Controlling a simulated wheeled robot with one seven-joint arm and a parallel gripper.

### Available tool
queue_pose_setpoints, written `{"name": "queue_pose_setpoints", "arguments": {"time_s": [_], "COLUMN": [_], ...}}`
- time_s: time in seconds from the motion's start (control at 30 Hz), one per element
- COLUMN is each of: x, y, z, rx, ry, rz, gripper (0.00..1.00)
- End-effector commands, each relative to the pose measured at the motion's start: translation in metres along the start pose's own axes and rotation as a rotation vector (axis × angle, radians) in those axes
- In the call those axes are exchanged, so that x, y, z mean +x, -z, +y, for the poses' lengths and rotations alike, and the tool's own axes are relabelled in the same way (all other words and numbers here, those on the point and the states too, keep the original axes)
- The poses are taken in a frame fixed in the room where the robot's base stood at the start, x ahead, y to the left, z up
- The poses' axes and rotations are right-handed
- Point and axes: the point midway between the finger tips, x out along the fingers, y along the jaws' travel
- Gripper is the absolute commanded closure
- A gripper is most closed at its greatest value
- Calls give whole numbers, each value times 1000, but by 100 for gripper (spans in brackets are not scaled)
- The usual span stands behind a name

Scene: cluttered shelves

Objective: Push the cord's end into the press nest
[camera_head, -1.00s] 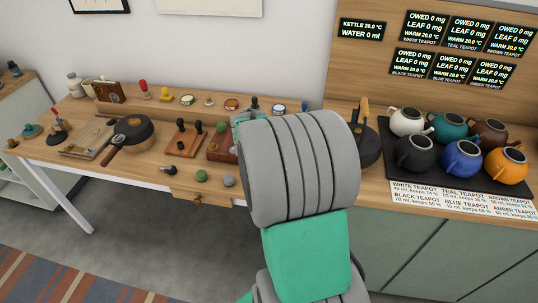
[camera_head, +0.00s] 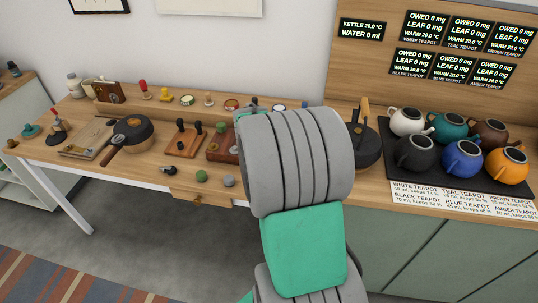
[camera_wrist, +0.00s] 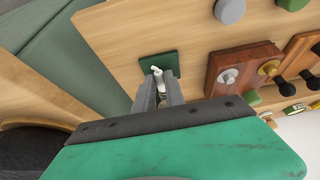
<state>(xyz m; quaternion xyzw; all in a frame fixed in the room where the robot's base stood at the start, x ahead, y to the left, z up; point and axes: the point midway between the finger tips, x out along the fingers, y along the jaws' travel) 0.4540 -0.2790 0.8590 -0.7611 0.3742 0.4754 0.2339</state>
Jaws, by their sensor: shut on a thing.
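In the wrist view, my gripper (camera_wrist: 158,88) is shut on a small white piece (camera_wrist: 157,71), which looks like the cord's end. The white tip sticks out a little beyond the grey fingers. It is over or close to the near edge of a small dark green square (camera_wrist: 158,62) on the wooden tabletop; I cannot tell whether it touches. I cannot tell whether this square is the press nest, and no clear nest opening shows. In the head view my arm hides the gripper and the white piece.
A reddish-brown block (camera_wrist: 238,66) with a silver knob lies right of the fingers in the wrist view, with another wooden block (camera_wrist: 300,62) beyond it. In the head view, several teapots stand on a black tray (camera_head: 383,160) at right. Small stamps and tins crowd the table's back.

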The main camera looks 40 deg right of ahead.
Motion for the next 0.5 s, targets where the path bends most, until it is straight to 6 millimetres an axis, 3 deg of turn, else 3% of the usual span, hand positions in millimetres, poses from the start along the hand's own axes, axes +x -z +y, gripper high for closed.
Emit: {"name": "queue_pose_setpoints", "arguments": {"time_s": [0.47, 0.5], "x": [1, 1], "y": [3, 3], "z": [0, 0], "rx": [1, 1], "ry": [0, 0], "rz": [2, 2], "gripper": [100, 84]}}
